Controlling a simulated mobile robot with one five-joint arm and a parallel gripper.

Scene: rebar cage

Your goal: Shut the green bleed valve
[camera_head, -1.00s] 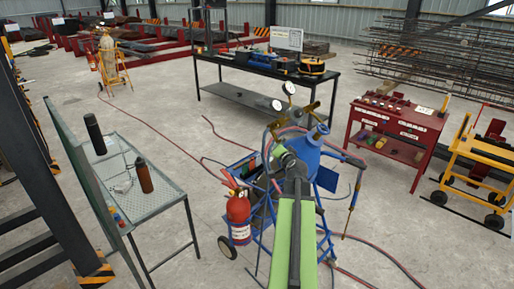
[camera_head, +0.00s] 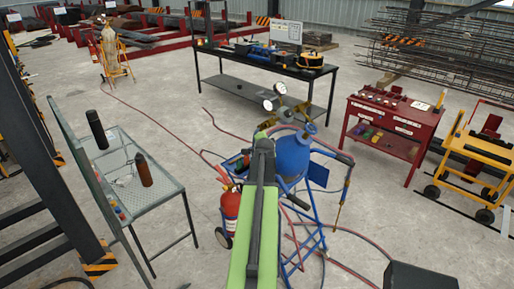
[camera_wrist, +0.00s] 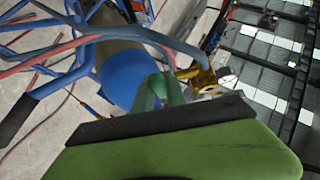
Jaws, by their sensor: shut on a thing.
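A dark green piece, which looks like the green bleed valve (camera_wrist: 157,90), shows in the wrist view just beyond the black edge of my gripper (camera_wrist: 160,112). My gripper is shut on it; the fingertips and the contact are mostly hidden by the green and black body in front. A blue cylinder (camera_wrist: 122,82) and brass fittings (camera_wrist: 198,76) are close beside it. In the head view, the blue cylinder (camera_head: 292,157) stands in a blue cart with gauges (camera_head: 280,88) above it. My green and black arm reaches over the cart and hides the valve there.
A red fire extinguisher (camera_head: 230,208) is on the cart's left. Red and blue hoses (camera_wrist: 130,32) cross close to my gripper. A mesh table (camera_head: 155,190) stands left, a black workbench (camera_head: 262,68) behind, and a red cabinet (camera_head: 398,128) right. Hoses lie on the floor.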

